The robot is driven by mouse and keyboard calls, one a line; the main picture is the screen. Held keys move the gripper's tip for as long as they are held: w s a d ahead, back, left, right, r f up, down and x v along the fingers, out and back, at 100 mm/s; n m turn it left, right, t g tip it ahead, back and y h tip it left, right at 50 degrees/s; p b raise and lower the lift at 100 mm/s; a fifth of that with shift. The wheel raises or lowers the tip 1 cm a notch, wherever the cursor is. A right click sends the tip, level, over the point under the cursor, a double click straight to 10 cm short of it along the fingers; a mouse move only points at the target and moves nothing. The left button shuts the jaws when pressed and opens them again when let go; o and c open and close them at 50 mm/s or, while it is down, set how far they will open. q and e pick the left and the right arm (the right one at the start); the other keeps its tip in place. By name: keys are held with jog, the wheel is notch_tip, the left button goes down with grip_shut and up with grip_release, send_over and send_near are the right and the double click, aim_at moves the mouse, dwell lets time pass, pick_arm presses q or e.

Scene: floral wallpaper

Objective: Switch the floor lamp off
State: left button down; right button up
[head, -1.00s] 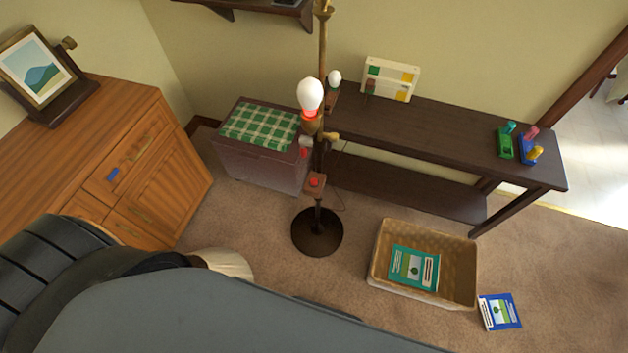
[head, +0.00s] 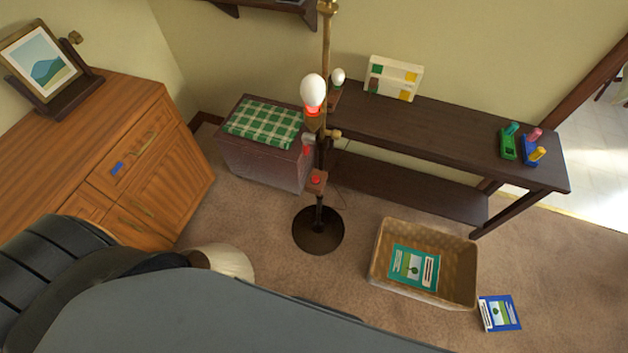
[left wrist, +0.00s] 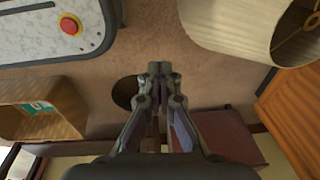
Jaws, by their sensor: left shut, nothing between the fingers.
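The floor lamp (head: 318,232) stands upright on a round dark base, with a brass pole and a white bulb (head: 314,92) above a red-orange collar. I cannot tell for sure whether the bulb is lit. A red button (head: 316,180) sits on a small wooden block low on the pole. Another small red part (head: 307,150) shows higher up, beside the pole. In the left wrist view my left gripper (left wrist: 160,68) is shut and empty, with part of the dark lamp base (left wrist: 124,92) showing beside its fingers. The head view does not show my left gripper's fingers. My right gripper is not in view.
A cream lampshade (head: 225,262) lies on the carpet. A wooden cabinet (head: 150,165) stands left, a chest with a green checked cloth (head: 262,123) behind the lamp. A dark console table (head: 450,135) and a wicker basket (head: 455,265) are right. A blue book (head: 500,312) lies on the floor.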

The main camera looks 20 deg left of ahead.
aim_at(314, 180)
pick_arm(q)
jog(key=w+d+r+t, duration=0.1)
jog(key=w+d+r, duration=0.1)
jog(key=w+r, duration=0.75)
jog(key=w+d+r+t, duration=0.15)
jog(key=w+r, duration=0.35)
jog(key=r, duration=0.9)
jog(key=w+d+r+t, duration=0.1)
jog(key=w+d+r, duration=0.1)
jog(key=w+r, duration=0.7)
jog(key=w+d+r+n+t+h, duration=0.1)
jog(key=w+d+n+t+h, duration=0.1)
jog(key=w, duration=0.6)
jog(key=w+d+r+n+t+h, duration=0.1)
jog(key=w+d+n+h, duration=0.1)
jog(key=w, duration=0.7)
jog(key=shift+w+d+r+n+t, duration=0.3)
jog(key=shift+d+n+t, duration=0.05)
jog(key=shift+d+n, duration=0.35)
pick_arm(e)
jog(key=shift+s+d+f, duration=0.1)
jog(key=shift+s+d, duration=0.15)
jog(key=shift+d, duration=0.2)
pick_arm(q)
jog(key=shift+f, duration=0.1)
